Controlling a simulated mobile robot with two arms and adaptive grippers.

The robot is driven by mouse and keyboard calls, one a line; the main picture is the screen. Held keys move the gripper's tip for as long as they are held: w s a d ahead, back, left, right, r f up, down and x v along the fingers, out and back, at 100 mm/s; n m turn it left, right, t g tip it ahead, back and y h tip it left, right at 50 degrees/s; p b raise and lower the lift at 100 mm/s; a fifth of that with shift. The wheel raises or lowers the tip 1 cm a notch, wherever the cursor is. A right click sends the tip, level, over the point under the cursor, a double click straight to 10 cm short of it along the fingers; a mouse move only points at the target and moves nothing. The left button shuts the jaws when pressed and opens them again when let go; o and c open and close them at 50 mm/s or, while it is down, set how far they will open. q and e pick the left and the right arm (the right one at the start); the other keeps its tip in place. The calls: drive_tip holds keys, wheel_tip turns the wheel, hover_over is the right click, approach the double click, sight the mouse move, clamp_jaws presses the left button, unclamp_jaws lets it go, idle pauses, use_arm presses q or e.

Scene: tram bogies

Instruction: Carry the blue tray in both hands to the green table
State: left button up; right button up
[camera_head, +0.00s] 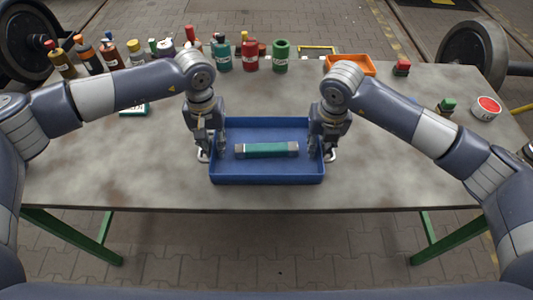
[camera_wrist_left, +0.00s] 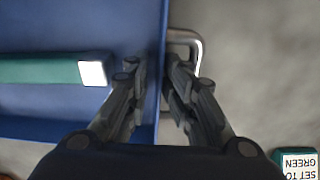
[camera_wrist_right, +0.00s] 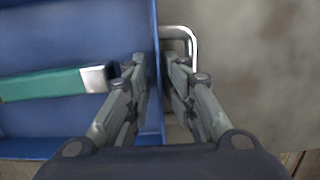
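The blue tray (camera_head: 267,179) is on the grey table and looks level; whether it touches the tabletop cannot be told. A green bar with pale ends (camera_head: 266,150) lies inside it. My left gripper (camera_head: 212,148) is at the tray's left wall, one finger inside and one outside by the metal handle (camera_wrist_left: 194,45). My right gripper (camera_head: 322,148) is likewise at the right wall, by its handle (camera_wrist_right: 188,38). Both pairs of fingers close in on the wall between them and look shut on it. The finger pads are partly hidden.
The grey table (camera_head: 400,180) has green legs. Bottles and cans, including a green can (camera_head: 281,57), stand along its back. An orange bin (camera_head: 350,65), a red button block (camera_head: 401,67) and a round red-topped container (camera_head: 486,107) are at right. A sign (camera_wrist_left: 298,165) lies left of the tray.

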use_arm(q)
drive_tip(key=shift+a, duration=0.1)
use_arm(e)
drive_tip(key=shift+d, duration=0.15)
use_arm(q)
wheel_tip(320, 180, up, 8)
drive_tip(key=shift+f, duration=0.15)
use_arm(e)
drive_tip(key=shift+r, duration=0.2)
wheel_tip(320, 180, up, 12)
drive_tip(key=s, duration=0.1)
drive_tip(key=shift+s+f, duration=0.25)
drive_tip(key=shift+s, duration=0.15)
